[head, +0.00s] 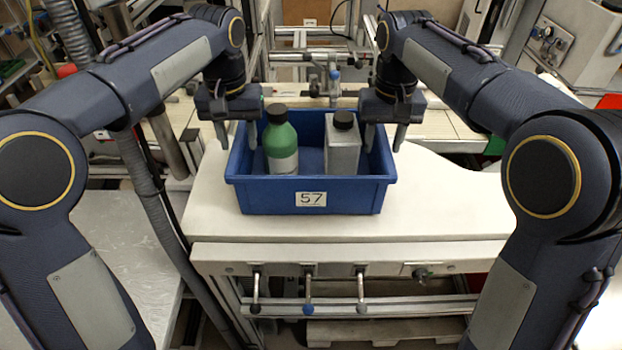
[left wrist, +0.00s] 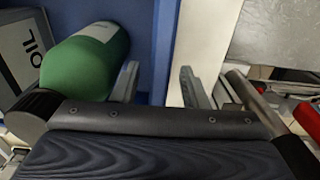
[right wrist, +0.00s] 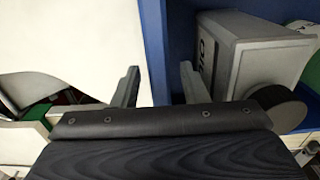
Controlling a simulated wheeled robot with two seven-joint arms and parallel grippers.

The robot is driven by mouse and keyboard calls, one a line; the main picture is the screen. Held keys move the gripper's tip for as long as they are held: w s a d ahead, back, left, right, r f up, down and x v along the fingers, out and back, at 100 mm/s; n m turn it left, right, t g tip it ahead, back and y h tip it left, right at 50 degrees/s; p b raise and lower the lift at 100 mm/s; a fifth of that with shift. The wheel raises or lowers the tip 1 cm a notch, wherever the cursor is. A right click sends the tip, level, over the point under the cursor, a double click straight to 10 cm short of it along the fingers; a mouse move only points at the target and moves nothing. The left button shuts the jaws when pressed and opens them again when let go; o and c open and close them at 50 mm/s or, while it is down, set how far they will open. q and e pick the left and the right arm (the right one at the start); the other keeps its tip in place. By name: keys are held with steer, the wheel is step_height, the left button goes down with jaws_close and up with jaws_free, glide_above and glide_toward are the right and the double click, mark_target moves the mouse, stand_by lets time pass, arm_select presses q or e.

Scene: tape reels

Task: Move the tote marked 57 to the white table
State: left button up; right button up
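The blue tote (head: 260,198) with a label reading 57 stands upright on a white table top (head: 440,205) in the head view. It holds a green bottle (head: 281,150) with a black cap and a grey can (head: 342,148) with a black cap. My left gripper (head: 237,136) is open, its fingers on either side of the tote's left wall (left wrist: 163,50). My right gripper (head: 385,138) is open, its fingers on either side of the right wall (right wrist: 156,50). The wrist views show gaps between the fingers and the walls.
A lower pale surface (head: 110,235) lies at the left. Several clamp handles (head: 308,290) hang under the table's front edge. Metal frames and fittings (head: 333,75) stand behind the tote. The table top is clear to the tote's right.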

steer(key=shift+r, duration=0.3)
arm_select(q)
step_height(320, 180, up, 11)
arm_select(e)
step_height(320, 180, up, 11)
steer(key=shift+r, duration=0.2)
arm_select(q)
steer(key=shift+r, duration=0.1)
stand_by(0.5)
